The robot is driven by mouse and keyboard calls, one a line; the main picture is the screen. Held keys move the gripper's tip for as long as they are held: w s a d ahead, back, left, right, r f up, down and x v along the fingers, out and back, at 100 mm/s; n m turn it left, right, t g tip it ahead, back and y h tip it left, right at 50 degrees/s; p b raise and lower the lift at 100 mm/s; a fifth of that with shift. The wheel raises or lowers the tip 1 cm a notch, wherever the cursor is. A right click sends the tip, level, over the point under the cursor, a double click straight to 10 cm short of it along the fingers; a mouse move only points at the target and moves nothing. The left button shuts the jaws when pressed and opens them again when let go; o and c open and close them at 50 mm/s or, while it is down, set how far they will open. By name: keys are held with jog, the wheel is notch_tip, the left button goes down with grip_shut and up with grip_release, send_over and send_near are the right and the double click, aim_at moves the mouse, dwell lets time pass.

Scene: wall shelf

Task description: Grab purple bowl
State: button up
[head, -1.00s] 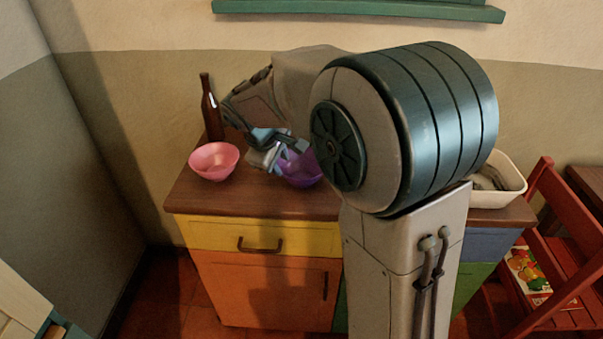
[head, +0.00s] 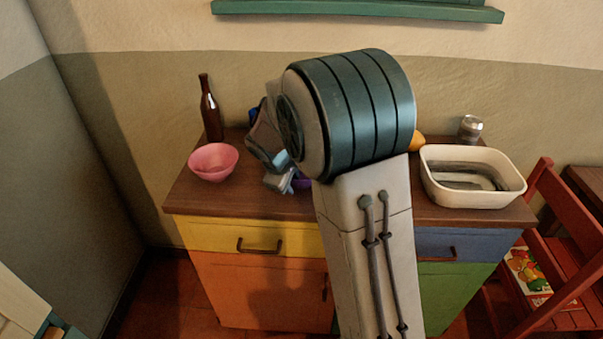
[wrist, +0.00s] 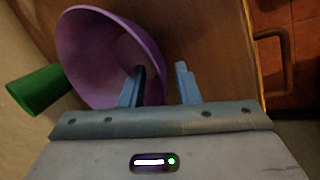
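The purple bowl (wrist: 95,50) fills the upper left of the wrist view, its open side facing the camera. In the head view only a small purple patch of it (head: 302,183) shows, the rest hidden behind my arm. My gripper (wrist: 160,82) is open. In the wrist view its left finger overlaps the bowl's inside and its right finger is outside over the wooden top, with the bowl's near rim between them. I cannot tell whether a finger touches the bowl. In the head view my gripper (head: 280,182) is low over the cabinet top.
A pink bowl (head: 213,162) and a dark bottle (head: 210,110) stand on the left of the cabinet top (head: 240,198). A cream basin (head: 470,194), a metal can (head: 470,129) and an orange item (head: 417,142) are on the right. A green cylinder (wrist: 38,90) is beside the purple bowl.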

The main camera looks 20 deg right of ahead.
grip_shut()
jog(key=shift+r, duration=0.15)
